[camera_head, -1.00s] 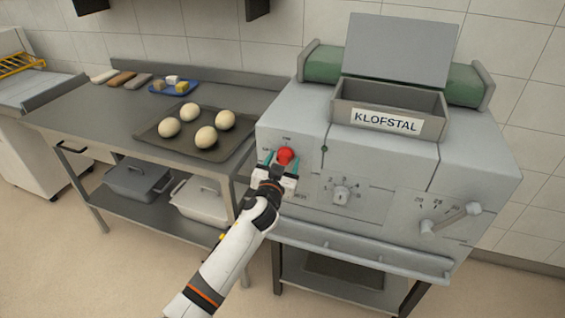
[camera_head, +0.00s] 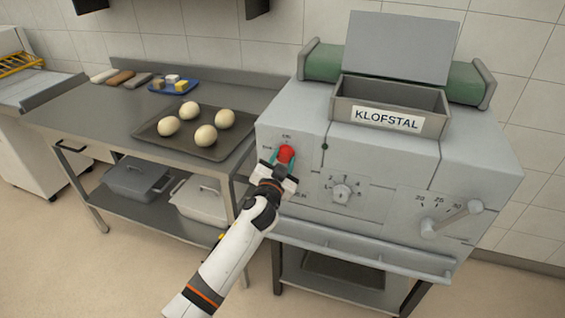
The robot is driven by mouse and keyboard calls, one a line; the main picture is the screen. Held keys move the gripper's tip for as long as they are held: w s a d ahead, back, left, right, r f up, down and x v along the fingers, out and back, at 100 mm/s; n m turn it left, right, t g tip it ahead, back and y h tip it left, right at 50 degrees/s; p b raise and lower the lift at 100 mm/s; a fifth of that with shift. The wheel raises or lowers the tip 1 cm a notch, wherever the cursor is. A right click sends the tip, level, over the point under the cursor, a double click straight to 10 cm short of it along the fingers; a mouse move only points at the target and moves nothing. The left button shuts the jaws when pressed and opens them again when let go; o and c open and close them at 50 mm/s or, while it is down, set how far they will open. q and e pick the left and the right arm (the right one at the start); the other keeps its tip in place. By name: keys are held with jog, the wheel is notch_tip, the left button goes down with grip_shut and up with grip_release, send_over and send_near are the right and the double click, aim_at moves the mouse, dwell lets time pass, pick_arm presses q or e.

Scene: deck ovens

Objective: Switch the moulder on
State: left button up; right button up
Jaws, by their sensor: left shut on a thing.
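The moulder (camera_head: 385,155) is the grey machine on the right, with a front hopper labelled KLOFSTAL. A red knob (camera_head: 286,153) sits on the left of its front panel, with small printed marks around it. My left gripper (camera_head: 284,162) is at this knob with its teal fingertips shut on it. The fingers and wrist hide the lower part of the knob and some of its marks. My right gripper is not in view.
A grey numbered dial (camera_head: 342,193) and a lever (camera_head: 455,219) are on the same panel. A steel table (camera_head: 90,112) to the left bears a dark tray (camera_head: 184,149) with several dough balls. Lidded bins (camera_head: 138,181) stand on its lower shelf.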

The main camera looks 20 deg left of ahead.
pick_arm(q)
jog(key=m, duration=0.4)
jog(key=shift+f+b, duration=0.1)
jog(key=shift+b, duration=0.2)
jog(key=m, duration=0.3)
jog(key=shift+a+m, duration=0.1)
jog(key=shift+m, duration=0.3)
jog(key=m+h, duration=0.1)
jog(key=m, duration=0.2)
jog(key=shift+m+t, duration=0.3)
jog(key=shift+m, duration=2.1)
jog(key=o, duration=1)
jog(key=shift+s, duration=0.1)
jog(key=s, duration=0.8)
jog(key=s+b, duration=0.1)
jog(key=s, duration=0.2)
jog(key=shift+s+a+f, duration=0.25)
jog(key=shift+s+f, duration=0.15)
